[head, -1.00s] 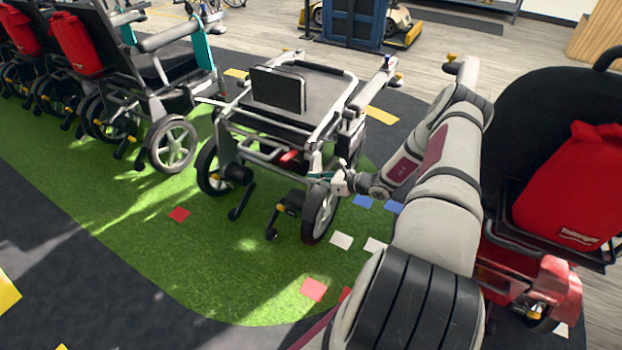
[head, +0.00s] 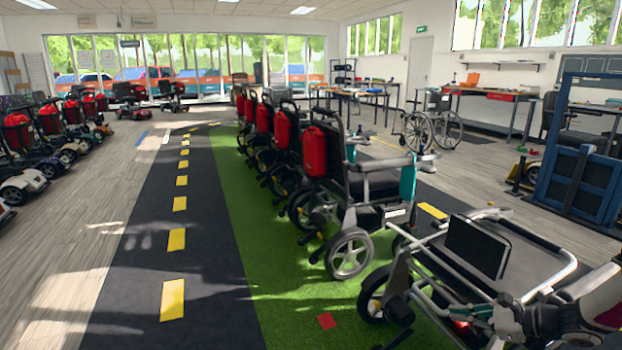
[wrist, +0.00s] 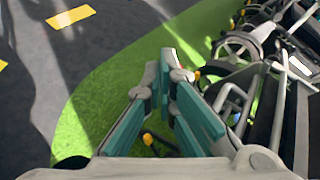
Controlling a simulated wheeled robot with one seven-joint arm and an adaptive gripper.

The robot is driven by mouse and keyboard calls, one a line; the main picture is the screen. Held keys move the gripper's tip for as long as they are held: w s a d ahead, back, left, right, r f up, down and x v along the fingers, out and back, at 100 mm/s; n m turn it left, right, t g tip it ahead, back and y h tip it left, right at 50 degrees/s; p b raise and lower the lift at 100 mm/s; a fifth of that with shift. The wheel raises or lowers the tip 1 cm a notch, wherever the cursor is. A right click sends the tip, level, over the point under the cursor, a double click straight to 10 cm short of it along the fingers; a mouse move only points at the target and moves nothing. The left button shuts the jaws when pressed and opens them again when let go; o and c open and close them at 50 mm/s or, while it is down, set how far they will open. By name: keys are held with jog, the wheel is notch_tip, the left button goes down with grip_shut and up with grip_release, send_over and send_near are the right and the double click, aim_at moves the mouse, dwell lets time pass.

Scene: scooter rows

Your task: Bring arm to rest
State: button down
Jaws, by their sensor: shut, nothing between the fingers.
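My gripper (wrist: 168,72) has teal finger pads that meet at the tips in the wrist view; it is shut and empty. Green turf and part of a wheelchair lie beyond it there. In the head view my arm (head: 545,320) shows only at the lower right corner, in front of the nearest wheelchair frame (head: 500,265). That chair has a bare silver frame with a black panel and no red bag on it. The rest of my arm is out of the picture. I cannot tell whether the arm touches the frame.
Wheelchairs with red bags (head: 315,150) stand in a row on the green turf strip (head: 285,290). A dark lane (head: 205,270) with yellow dashes runs clear beside it. Scooters (head: 25,150) line the far left. A blue rack (head: 575,170) stands at the right.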

jog(key=s+a+r+n+g+h, duration=0.1)
jog(key=s+a+r+n+g, duration=0.3)
jog(key=s+a+r+n, duration=0.5)
jog(key=s+a+r+n+g+h, duration=0.2)
jog(key=s+a+r+n+g, duration=0.4)
jog(key=a+r, duration=0.6)
jog(key=s+d+r+n+t+h, duration=0.1)
jog(key=s+r+n+h, duration=0.2)
jog(key=s, duration=1)
jog(key=s+d+r+n+t+h, duration=0.15)
jog(key=s+n+h, duration=0.3)
jog(key=s, duration=0.95)
notch_tip(320, 180, up, 31)
jog(key=t+p, duration=0.3)
jog(key=p, duration=2.5)
jog(key=shift+w+a+f+y+p, duration=0.2)
jog(key=shift+w+y+p, duration=0.1)
jog(key=shift+y, duration=0.15)
